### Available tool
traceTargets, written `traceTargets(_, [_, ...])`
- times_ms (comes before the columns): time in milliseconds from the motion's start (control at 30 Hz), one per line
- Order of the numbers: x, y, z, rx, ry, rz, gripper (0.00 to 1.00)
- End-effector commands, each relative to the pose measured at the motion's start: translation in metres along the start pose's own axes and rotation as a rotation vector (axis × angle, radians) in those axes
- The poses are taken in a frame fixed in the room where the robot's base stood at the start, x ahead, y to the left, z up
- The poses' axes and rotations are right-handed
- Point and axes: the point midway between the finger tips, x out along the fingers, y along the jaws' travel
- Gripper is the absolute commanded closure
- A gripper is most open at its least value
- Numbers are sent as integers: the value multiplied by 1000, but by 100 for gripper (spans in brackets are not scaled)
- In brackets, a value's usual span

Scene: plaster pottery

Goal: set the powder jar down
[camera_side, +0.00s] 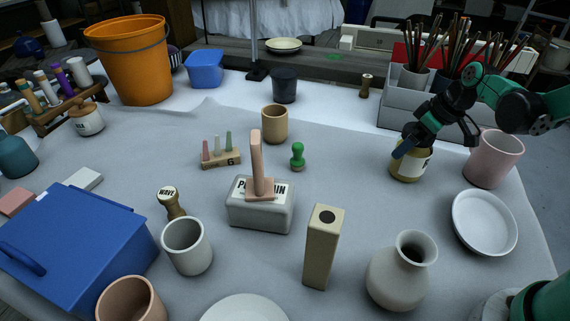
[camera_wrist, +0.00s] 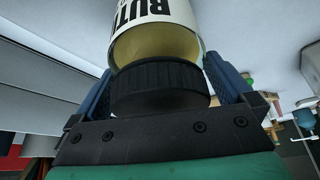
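The powder jar (camera_side: 408,168) is yellowish with a white label, at the right of the table in the side view, left of the pink cup. It looks upright. My gripper (camera_side: 411,145) comes from the upper right and is over its top. In the wrist view, the jar (camera_wrist: 155,42) shows a black ribbed lid (camera_wrist: 158,85) and a label reading "BUT", partly cut off. The blue fingers of my gripper (camera_wrist: 160,88) stand on both sides of the lid, shut on it. I cannot tell whether the jar's base touches the table.
The pink cup (camera_side: 494,158) stands just right of the jar, with a white dish (camera_side: 484,223) in front. A grey crate (camera_side: 400,116) with brushes is behind. A grey vase (camera_side: 398,275) stands nearer. The cloth left of the jar is clear.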

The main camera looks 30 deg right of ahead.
Motion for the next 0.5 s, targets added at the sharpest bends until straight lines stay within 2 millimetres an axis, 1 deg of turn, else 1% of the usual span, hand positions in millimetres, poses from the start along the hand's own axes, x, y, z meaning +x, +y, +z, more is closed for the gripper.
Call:
traceTargets(167, [-7, 0, -1, 1, 0, 0, 0])
traceTargets(267, [-19, 0, -1, 1, 0, 1, 0])
traceTargets(367, [-35, 0, 0, 2, 0, 1, 0])
traceTargets(500, [-63, 0, 0, 2, 0, 1, 0])
